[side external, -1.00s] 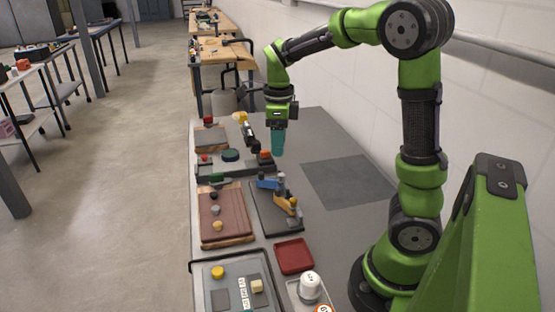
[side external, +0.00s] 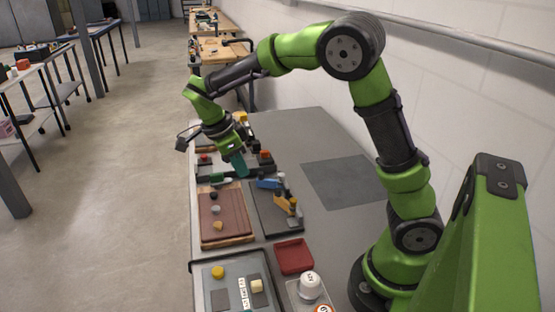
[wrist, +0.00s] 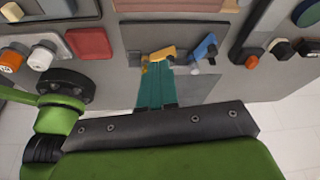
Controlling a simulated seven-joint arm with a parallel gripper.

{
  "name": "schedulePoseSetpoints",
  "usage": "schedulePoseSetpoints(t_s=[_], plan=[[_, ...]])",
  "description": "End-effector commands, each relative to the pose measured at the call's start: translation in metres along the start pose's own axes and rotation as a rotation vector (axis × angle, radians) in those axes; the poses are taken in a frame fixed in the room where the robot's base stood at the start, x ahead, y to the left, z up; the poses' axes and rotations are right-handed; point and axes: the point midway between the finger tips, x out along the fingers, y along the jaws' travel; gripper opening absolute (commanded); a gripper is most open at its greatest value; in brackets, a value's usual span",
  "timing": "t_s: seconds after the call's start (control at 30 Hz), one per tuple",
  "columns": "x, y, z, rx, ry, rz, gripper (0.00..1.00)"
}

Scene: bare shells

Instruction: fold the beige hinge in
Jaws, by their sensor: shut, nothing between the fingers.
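The beige hinge (side external: 286,206), a tan-orange piece, sits on a dark board (side external: 272,226) near the table's middle. It also shows in the wrist view (wrist: 168,52), just beyond my fingertips. A blue hinge (side external: 269,183) sits at the far end of the same board and shows to the right in the wrist view (wrist: 203,47). My gripper (side external: 241,172), with teal fingers, is shut and empty. It is tilted and stands above the table, up and left of the hinges in the side view. Whether the fingertips touch anything is not clear.
A brown board with knobs (side external: 228,214) lies left of the dark board. A red tray (side external: 294,256), a white cap (side external: 310,284) and a grey panel (side external: 219,298) are nearer. A flat grey patch (side external: 345,182) on the right is clear.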

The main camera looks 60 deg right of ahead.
Motion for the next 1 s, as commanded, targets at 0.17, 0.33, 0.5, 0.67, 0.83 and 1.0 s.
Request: schedulePoseSetpoints(t_s=[0.17,0.33,0.5,0.67,0.83,1.0], plan=[[0.008,-0.004,0.003,-0.080,0.045,-0.028,0.00],[0.037,-0.004,0.002,-0.078,0.045,-0.024,0.00],[0.075,-0.005,0.000,-0.077,0.045,-0.023,0.00],[0.103,-0.007,-0.006,-0.071,0.041,-0.026,0.00],[0.109,-0.009,-0.029,-0.072,0.039,-0.027,0.00],[0.112,-0.010,-0.038,-0.074,0.040,-0.029,0.00]])
